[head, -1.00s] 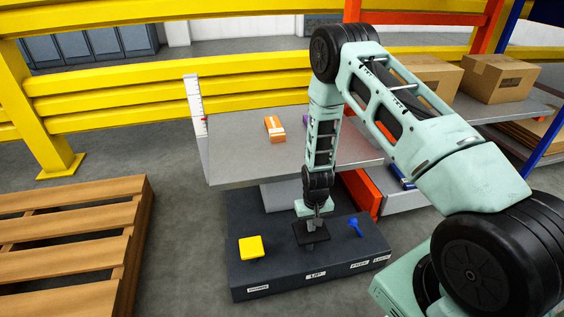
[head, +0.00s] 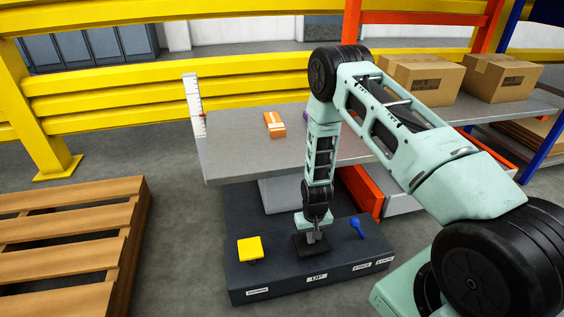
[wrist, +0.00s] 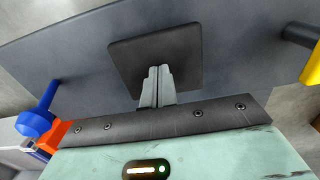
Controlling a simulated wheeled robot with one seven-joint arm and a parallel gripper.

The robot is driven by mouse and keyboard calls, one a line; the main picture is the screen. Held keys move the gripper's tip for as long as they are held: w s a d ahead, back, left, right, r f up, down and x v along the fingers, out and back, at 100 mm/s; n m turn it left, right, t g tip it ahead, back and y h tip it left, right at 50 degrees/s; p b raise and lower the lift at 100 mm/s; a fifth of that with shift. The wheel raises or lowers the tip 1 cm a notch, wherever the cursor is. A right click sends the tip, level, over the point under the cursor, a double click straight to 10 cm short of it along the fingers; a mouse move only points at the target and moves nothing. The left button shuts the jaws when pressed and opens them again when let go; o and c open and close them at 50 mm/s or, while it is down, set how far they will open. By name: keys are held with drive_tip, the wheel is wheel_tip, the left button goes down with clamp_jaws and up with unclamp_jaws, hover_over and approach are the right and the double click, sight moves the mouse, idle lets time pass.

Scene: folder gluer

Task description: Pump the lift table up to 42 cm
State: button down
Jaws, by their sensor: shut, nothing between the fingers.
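The lift table (head: 240,158) has a grey top above a dark base (head: 290,283). A white scale (head: 194,104) with a red mark stands at its back left corner. The base carries a yellow pedal (head: 250,249), a black pedal (head: 303,248) above the "LIFT" label (head: 317,278), and a blue lever (head: 357,226). My gripper (head: 312,240) is shut and empty, pointing down at the black pedal. The wrist view shows the shut fingers (wrist: 156,82) over the black pedal plate (wrist: 190,50); they seem to touch it. The scale's numbers are too small to read.
An orange box (head: 274,124) lies on the table top. A wooden pallet (head: 70,240) is on the floor at left. Yellow rails (head: 130,97) run behind. Cardboard boxes (head: 420,78) sit on a shelf at right, beside an orange frame (head: 360,190).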

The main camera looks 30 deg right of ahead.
wheel_tip(320, 180, up, 9)
drive_tip(key=p, duration=0.7)
drive_tip(key=shift+f+b, duration=1.95)
drive_tip(key=shift+f, duration=1.6)
wheel_tip(320, 180, up, 7)
drive_tip(key=p, duration=0.6)
wheel_tip(320, 180, up, 6)
drive_tip(key=p, duration=0.5)
